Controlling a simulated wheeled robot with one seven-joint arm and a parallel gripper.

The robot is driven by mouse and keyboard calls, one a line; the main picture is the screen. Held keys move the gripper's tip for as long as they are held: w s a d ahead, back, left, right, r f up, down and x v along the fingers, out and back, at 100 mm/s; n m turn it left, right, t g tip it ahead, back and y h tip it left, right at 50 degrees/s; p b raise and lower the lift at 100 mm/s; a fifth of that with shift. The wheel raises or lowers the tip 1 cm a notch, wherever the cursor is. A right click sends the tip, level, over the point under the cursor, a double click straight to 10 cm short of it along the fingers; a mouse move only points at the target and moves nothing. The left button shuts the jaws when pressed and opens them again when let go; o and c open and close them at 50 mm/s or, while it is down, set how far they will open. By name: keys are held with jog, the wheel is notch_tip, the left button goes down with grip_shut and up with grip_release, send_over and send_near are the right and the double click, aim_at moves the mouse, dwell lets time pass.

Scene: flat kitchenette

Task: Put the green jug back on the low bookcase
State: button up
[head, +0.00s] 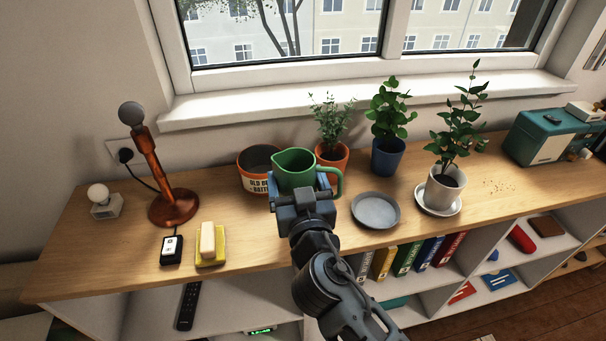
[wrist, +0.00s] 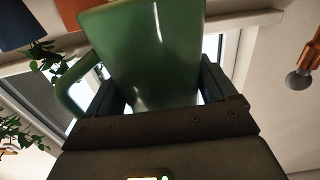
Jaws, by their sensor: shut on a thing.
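The green jug (head: 295,168) is in my gripper (head: 300,190) over the front-middle part of the low bookcase (head: 255,275). Its open mouth faces up and its handle points right in the head view. In the wrist view the jug (wrist: 150,55) fills the middle, between the two jaws (wrist: 155,95), with its handle at the left. My gripper is shut on the jug. My gripper hides the jug's base in the head view, so I cannot tell whether it touches the bookcase top.
A brown labelled pot (head: 254,178) and a terracotta plant pot (head: 333,157) stand close behind the jug. A grey plate (head: 376,210) lies to the right. A yellow sponge holder (head: 211,252) and a copper lamp (head: 172,207) stand left. Bare wood shows between sponge and jug.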

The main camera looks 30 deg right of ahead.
jog(key=shift+f+b, duration=1.2)
jog(key=shift+f, duration=1.15)
jog(key=shift+f+b, duration=0.6)
jog(key=shift+b, duration=0.2)
jog(key=o, duration=1.3)
jog(key=shift+f, duration=0.1)
jog(key=shift+s+a+f, duration=0.1)
jog(key=shift+s+a, duration=0.15)
jog(key=shift+s, duration=0.2)
jog(key=b+v, duration=0.2)
jog(key=v, duration=0.4)
jog(key=shift+b, duration=0.35)
jog(key=shift+s, duration=0.4)
